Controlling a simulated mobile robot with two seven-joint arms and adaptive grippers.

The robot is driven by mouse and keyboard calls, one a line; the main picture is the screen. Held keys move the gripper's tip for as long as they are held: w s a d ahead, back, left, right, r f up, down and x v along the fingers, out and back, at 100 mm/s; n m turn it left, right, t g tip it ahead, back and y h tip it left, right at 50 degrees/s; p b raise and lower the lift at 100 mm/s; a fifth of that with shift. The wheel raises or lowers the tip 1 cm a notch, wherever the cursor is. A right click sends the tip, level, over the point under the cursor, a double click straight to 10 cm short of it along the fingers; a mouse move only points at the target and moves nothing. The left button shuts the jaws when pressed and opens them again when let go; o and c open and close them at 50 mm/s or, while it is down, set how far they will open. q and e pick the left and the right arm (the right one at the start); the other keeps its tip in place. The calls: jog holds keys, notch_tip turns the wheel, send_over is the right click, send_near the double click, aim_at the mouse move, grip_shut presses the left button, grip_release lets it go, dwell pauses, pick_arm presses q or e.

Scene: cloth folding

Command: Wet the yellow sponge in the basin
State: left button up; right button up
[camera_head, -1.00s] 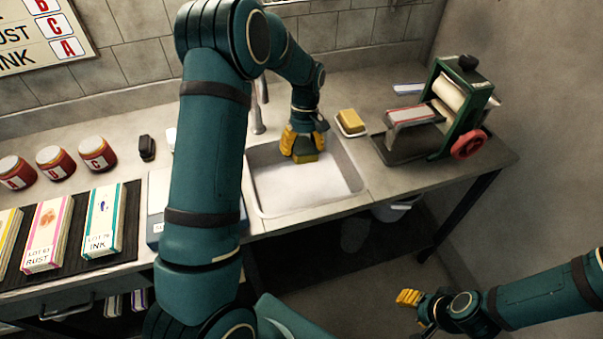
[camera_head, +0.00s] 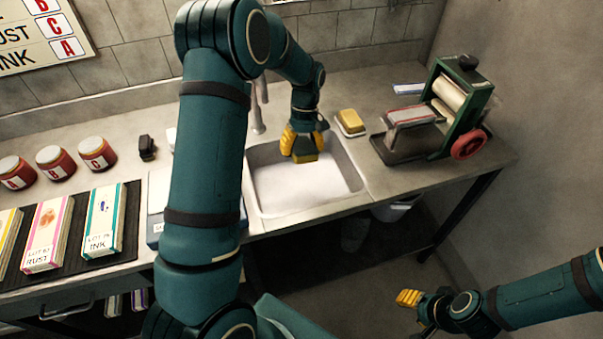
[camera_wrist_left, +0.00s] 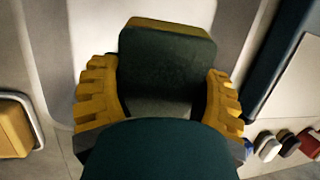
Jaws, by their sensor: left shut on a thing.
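The yellow sponge (camera_head: 305,157) is between the fingers of my left gripper (camera_head: 303,144), at the back of the basin (camera_head: 354,178). The left gripper is shut on it. In the left wrist view the sponge (camera_wrist_left: 167,62) shows a dark green face and a yellow edge, between the two yellow fingers (camera_wrist_left: 163,100). Pale water (camera_head: 295,188) fills the basin. I cannot tell whether the sponge's underside touches it. My right gripper (camera_head: 416,309) is low at the right, away from the counter; its opening is unclear.
A yellow block on a small dish (camera_head: 350,122) stands right of the basin. A green roller press (camera_head: 455,110) with a red wheel is farther right. Red-lidded jars (camera_head: 97,153) and labelled boxes (camera_head: 103,218) stand at the left. A bucket (camera_head: 393,210) is below the counter.

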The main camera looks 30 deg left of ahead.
aim_at(301, 146)
pick_arm(q)
jog(key=shift+r, duration=0.1)
dwell(0.3)
notch_tip(301, 146, up, 4)
jog(key=p, duration=0.3)
dwell(0.3)
dwell(0.5)
